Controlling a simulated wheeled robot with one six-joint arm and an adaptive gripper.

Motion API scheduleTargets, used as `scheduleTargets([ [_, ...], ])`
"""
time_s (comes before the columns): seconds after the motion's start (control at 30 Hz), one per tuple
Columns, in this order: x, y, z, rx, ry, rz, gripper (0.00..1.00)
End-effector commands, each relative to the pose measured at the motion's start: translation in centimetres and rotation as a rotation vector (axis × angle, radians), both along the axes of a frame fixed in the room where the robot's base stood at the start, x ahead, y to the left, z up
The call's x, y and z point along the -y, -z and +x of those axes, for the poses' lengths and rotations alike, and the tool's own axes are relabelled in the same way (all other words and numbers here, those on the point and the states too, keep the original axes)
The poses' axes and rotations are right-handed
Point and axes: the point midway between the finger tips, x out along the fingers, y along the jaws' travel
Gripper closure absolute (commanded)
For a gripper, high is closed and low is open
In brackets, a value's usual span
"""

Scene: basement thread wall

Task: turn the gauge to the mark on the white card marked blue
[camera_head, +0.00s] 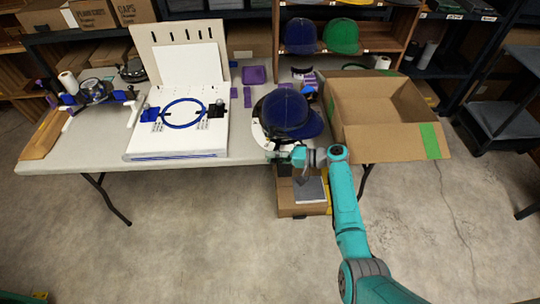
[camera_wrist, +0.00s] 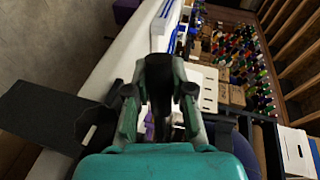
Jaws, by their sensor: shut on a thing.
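My gripper (camera_head: 300,156) is at the table's front edge, just below a blue cap (camera_head: 285,113) on a white and black holder (camera_head: 262,140). In the wrist view my gripper (camera_wrist: 160,75) has its fingers close together around a dark part (camera_wrist: 187,95), mostly hidden between them. I cannot tell for sure whether this part belongs to the gauge. No marks or pointer of a gauge can be read. White card-like panels (camera_wrist: 209,88) show in the wrist view, but I cannot tell which card is marked blue.
A white board with a blue hoop (camera_head: 183,113) stands left of the cap on the grey table (camera_head: 85,150). An open cardboard box (camera_head: 430,140) is at the right. A smaller box (camera_head: 292,208) lies below my gripper. The floor in front is mostly clear.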

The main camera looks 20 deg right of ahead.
Motion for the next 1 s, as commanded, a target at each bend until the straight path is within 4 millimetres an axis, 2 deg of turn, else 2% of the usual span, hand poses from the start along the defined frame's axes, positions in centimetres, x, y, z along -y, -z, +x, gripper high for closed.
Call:
scheduleTargets([
  [0.67,0.41,0.01,-0.38,-0.003,-0.039,-0.005,1.0],
  [0.7,0.41,0.01,-0.38,-0.003,-0.039,-0.005,0.76],
  [0.8,0.42,0.02,-0.37,-0.003,-0.038,-0.005,0.51],
  [1.0,0.46,0.04,-0.34,-0.002,-0.037,-0.006,0.51],
])
